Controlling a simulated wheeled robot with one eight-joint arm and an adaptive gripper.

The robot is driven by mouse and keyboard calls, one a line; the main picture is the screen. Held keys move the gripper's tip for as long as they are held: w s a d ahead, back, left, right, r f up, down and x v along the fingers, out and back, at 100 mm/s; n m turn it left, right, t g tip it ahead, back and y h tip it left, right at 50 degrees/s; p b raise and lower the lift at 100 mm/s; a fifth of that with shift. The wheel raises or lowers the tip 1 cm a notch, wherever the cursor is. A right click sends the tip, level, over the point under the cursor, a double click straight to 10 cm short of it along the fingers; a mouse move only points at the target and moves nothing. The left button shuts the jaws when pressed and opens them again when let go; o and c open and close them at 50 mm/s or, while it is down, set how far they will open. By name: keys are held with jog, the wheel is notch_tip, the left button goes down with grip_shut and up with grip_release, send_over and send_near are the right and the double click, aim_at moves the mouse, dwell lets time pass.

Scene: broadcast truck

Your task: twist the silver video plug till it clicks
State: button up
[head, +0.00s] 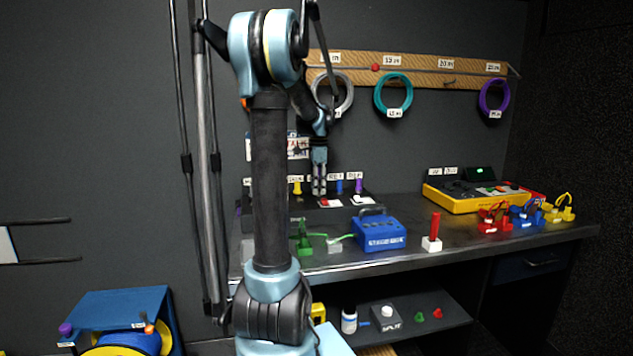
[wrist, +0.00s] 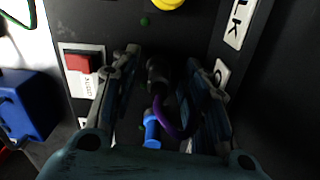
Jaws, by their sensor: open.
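My gripper (head: 319,188) points down at a black connector panel on the bench, in the head view. In the wrist view my gripper (wrist: 160,66) is open, one finger on each side of a dark grey, metallic-looking plug (wrist: 157,72), which seems to be the silver video plug. A purple cable loops from near it toward the right finger. A blue plug or boot (wrist: 152,130) shows nearer the camera between the fingers. I cannot tell whether either finger touches the plug. In the head view the plug is hidden by my gripper.
A red switch (wrist: 78,63) sits left of the fingers and a yellow plug (wrist: 166,3) beyond them. In the head view, yellow (head: 297,187), blue (head: 339,186) and purple (head: 359,185) plugs stand close around my gripper. A blue box (head: 380,234) stands in front.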

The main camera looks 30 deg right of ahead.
grip_shut()
dwell(0.3)
jog(key=shift+m, duration=1.8)
jog(key=shift+m, duration=1.7)
